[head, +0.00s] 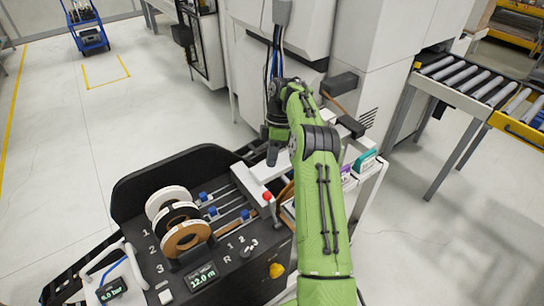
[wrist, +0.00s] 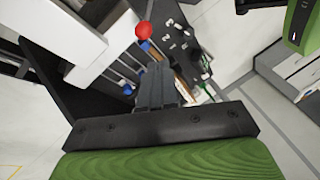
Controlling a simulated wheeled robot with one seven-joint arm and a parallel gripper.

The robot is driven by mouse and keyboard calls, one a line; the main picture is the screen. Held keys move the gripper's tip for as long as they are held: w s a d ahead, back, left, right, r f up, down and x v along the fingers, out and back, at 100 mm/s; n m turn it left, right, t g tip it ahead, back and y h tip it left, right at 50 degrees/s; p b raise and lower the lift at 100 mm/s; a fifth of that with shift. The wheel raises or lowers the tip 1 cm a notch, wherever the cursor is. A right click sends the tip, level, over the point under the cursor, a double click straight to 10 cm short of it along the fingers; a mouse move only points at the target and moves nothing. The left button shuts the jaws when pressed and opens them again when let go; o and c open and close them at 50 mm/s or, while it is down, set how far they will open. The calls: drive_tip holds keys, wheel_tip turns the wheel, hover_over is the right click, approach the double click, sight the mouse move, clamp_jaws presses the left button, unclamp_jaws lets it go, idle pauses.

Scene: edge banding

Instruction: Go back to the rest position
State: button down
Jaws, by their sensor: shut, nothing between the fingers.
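My green arm reaches forward from the bottom of the head view and bends down at its far end. My gripper (head: 272,158) hangs there, pointing down, beyond the black banding station (head: 130,190). In the wrist view my gripper (wrist: 157,72) shows its dark grey fingers together, with nothing held between them. Behind the fingers in that view are a red knob (wrist: 143,30), blue-capped rods and the black panel with switches (wrist: 185,45). The red knob also shows in the head view (head: 267,196), nearer to me than the gripper.
White, black and brown rolls (head: 186,237) stand on the station. Boxes, one teal (head: 365,161), sit on a white rack right of my arm. A large white machine (head: 370,50) rises close behind my gripper. A roller conveyor (head: 470,82) is at right. Open floor lies left.

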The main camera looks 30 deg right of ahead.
drive_tip(key=shift+s, duration=0.15)
drive_tip(key=s+a+r+m+t+h, duration=0.2)
drive_tip(key=s+a+r+m, duration=0.15)
drive_tip(key=a+r, duration=0.5)
drive_tip(key=s+a+r+m+t+h, duration=0.15)
drive_tip(key=s+a+r, duration=0.25)
drive_tip(key=a+r, duration=0.4)
drive_tip(key=s+a+m+t, duration=0.2)
drive_tip(key=s+m, duration=0.2)
drive_tip(key=s, duration=0.6)
drive_tip(key=s+a+m+t, duration=0.1)
drive_tip(key=s+m, duration=0.3)
drive_tip(key=s, duration=0.7)
drive_tip(key=shift+a+f+t, duration=0.35)
drive_tip(key=shift+f+t, duration=0.1)
drive_tip(key=shift+t, duration=0.2)
